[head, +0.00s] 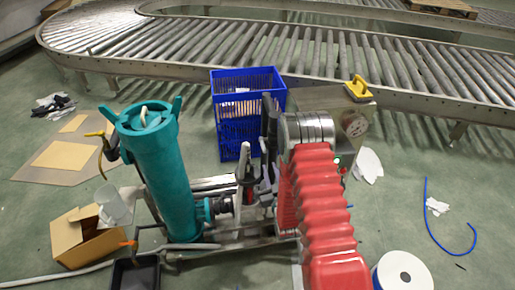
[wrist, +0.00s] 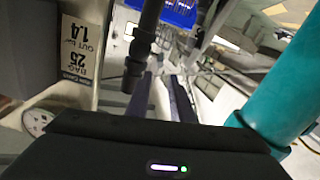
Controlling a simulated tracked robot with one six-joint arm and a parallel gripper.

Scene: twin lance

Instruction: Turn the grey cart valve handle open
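A grey upright lever (head: 246,163), which looks like the cart valve handle, stands on the cart (head: 215,248) between the teal cylinder (head: 160,170) and my red-sleeved arm. My gripper lies just right of the lever and is partly hidden by the arm in the head view. In the wrist view my gripper (wrist: 162,92) shows two dark fingers with a gap between them and nothing clearly held. I cannot pick out the lever for certain there. The teal cylinder also shows at the right of the wrist view (wrist: 285,90).
A dark vertical pipe (wrist: 145,40) stands close to the fingers. A grey box with a gauge (head: 355,125) stands behind my arm. A blue crate (head: 228,145) is behind the cart. A cardboard box (head: 85,240) and a white spool (head: 403,273) lie on the floor.

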